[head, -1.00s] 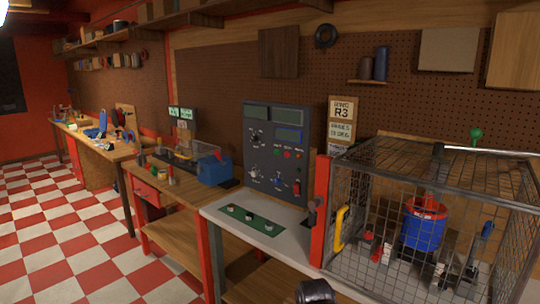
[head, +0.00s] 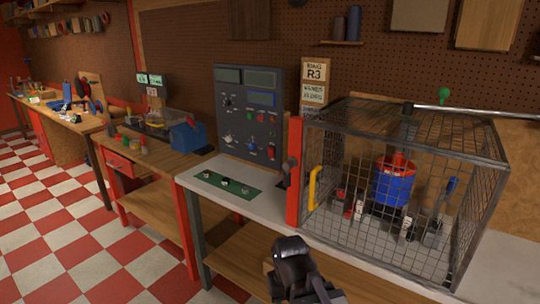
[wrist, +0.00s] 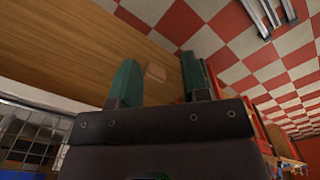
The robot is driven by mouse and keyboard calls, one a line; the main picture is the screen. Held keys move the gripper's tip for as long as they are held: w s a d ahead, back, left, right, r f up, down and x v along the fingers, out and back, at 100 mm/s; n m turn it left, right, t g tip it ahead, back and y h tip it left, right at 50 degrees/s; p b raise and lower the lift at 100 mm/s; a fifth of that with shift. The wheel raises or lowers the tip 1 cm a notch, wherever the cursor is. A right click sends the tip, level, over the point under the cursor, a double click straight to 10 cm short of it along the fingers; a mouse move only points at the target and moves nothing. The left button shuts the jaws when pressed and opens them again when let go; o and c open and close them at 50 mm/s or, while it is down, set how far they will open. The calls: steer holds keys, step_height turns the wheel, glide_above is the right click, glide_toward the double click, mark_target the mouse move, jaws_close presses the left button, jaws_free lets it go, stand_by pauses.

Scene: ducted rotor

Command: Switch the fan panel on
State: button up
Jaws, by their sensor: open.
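The fan panel (head: 240,149) is a dark grey upright box at the back of the white bench, in the head view. I cannot tell the switch's position. My black arm end shows at the bottom of the head view, in front of and below the bench top; its fingertips are not clear there. In the wrist view my gripper (wrist: 158,76) has two green fingers, apart and empty, with wooden boards beyond them. The panel is not visible in the wrist view.
A wire cage (head: 400,175) with a yellow handle (head: 313,186) encloses a blue and red rotor (head: 393,182), right of the panel. A red post (head: 294,172) stands between them. A green mat (head: 226,185) with small knobs lies before the panel. A blue box (head: 187,137) is left.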

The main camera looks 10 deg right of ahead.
steer(key=shift+c, duration=0.3)
jaws_close()
stand_by(1.3)
